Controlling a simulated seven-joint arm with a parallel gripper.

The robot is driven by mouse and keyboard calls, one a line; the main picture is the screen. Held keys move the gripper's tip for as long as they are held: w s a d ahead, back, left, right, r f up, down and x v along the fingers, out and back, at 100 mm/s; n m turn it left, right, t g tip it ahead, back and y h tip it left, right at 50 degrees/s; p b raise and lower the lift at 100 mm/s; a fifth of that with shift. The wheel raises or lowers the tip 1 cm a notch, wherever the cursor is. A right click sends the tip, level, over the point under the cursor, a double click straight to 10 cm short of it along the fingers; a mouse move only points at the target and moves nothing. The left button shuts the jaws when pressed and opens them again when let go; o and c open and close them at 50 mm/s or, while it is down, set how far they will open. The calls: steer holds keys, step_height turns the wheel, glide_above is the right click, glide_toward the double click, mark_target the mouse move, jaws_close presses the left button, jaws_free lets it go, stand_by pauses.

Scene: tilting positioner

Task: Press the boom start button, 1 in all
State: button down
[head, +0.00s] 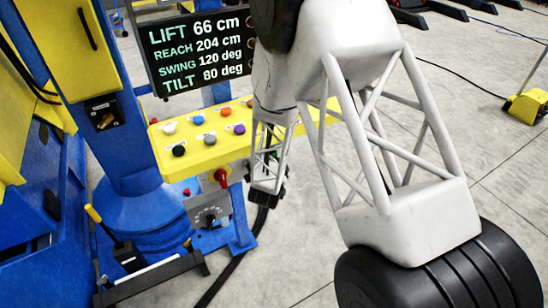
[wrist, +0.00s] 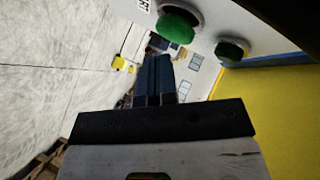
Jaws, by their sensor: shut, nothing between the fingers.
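Two green push buttons with dark collars show in the wrist view: a larger, nearer one (wrist: 178,24) at the top and a smaller one (wrist: 231,50) to its right. A white label beside the nearer one (wrist: 143,5) is cut off and shows only "RT". I cannot tell which button is the boom start. My gripper (wrist: 154,60) is shut and empty, its tips just below the nearer green button in the picture; a gap to it cannot be judged.
The yellow button panel (head: 165,138) carries several coloured buttons. Above it a display (head: 198,48) reads lift 66 cm, reach 204 cm, swing 120 deg, tilt 80 deg. A grey dial box (head: 209,212) sits below.

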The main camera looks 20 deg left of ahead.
steer(key=shift+w+a, duration=0.55)
stand_by(1.4)
steer(key=shift+s+d, duration=0.55)
steer(key=shift+d, duration=0.05)
steer(key=shift+s+d, duration=0.15)
stand_by(0.5)
steer(key=shift+s+d, duration=1.65)
steer(key=shift+r, duration=0.1)
